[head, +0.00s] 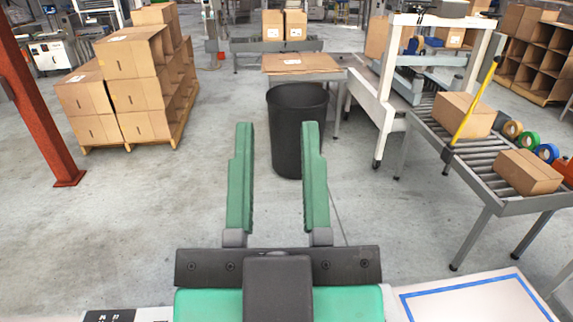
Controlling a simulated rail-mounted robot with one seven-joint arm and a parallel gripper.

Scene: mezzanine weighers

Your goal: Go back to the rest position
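My gripper (276,142) is at the lower middle of the head view, with two green fingers pointing away from me. The fingers are wide apart and nothing is between them. A black bin (292,140) stands on the floor beyond the fingertips, partly hidden behind the right finger. My gripper's dark mount and green body show at the bottom of the picture.
Stacked cardboard boxes (135,80) stand on a pallet at left, by a red post (38,110). A roller conveyor (470,165) with boxes and tape rolls is at right. A white surface with a blue taped outline (475,284) lies at lower right.

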